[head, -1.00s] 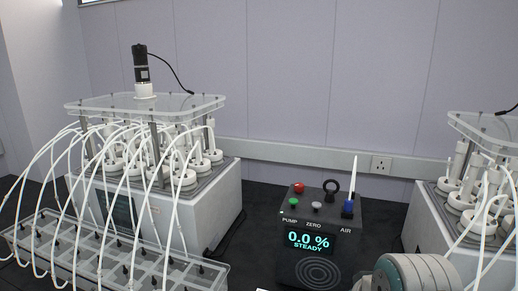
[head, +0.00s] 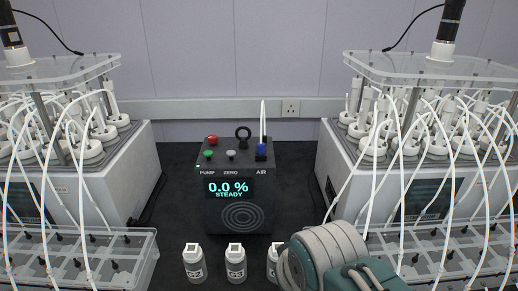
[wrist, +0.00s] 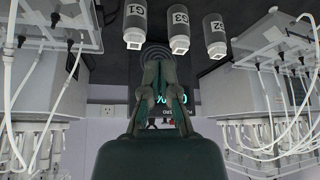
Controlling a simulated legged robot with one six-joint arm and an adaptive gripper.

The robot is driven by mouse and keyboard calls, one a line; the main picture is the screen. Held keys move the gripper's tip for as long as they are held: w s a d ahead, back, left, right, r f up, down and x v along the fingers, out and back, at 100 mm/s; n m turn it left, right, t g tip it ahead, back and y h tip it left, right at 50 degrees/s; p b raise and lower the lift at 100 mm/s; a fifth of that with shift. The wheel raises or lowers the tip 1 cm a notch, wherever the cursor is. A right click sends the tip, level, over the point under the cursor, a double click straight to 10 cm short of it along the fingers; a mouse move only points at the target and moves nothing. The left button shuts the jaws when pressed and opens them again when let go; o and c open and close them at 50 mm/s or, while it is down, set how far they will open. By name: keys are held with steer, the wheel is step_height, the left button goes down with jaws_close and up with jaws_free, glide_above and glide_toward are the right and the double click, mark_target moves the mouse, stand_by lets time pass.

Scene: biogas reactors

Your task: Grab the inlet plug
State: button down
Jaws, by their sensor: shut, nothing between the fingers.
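A dark analyzer box (head: 238,215) stands on the bench in the middle of the head view, its screen reading 0.0 % STEADY. At its top right, by the AIR label, is a blue fitting (head: 261,152) with a thin white tube rising from it. It looks like the inlet plug. A black ring (head: 243,132) stands on the box's top, left of the fitting. In the upside-down wrist view my gripper (wrist: 166,58) is shut and empty in front of the box (wrist: 177,112), hiding much of it. It is apart from the fitting. In the head view my arm shows at bottom right.
Three small labelled bottles (head: 236,262) stand in front of the box; my arm partly covers the rightmost. Reactor units (head: 95,185) (head: 350,170) flank the box, with clear trays (head: 120,245) (head: 440,250) and looping white tubes before them. Bench gaps lie between box and reactors.

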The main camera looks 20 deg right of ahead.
stand_by(0.3)
steer(key=c, duration=0.9)
jaws_free()
steer(key=o, duration=0.5)
steer(key=shift+w+r, duration=0.4)
steer(key=shift+r, duration=0.15)
step_height(320, 180, up, 15)
steer(key=m+g+h, duration=0.2)
steer(key=m+g, duration=0.3)
steer(key=m, duration=0.8)
glide_above(260, 144)
steer(key=a, duration=0.1)
steer(key=shift+w+d+f, duration=0.1)
steer(key=shift+f, duration=1.2)
steer(key=shift+w+d+f, duration=0.1)
steer(key=shift+f, duration=1.2)
steer(key=shift+s+d+f, duration=0.1)
steer(key=shift+d+f, duration=0.1)
steer(key=shift+f, duration=1.15)
steer(key=shift+d+f, duration=0.2)
steer(key=shift+f, duration=1.1)
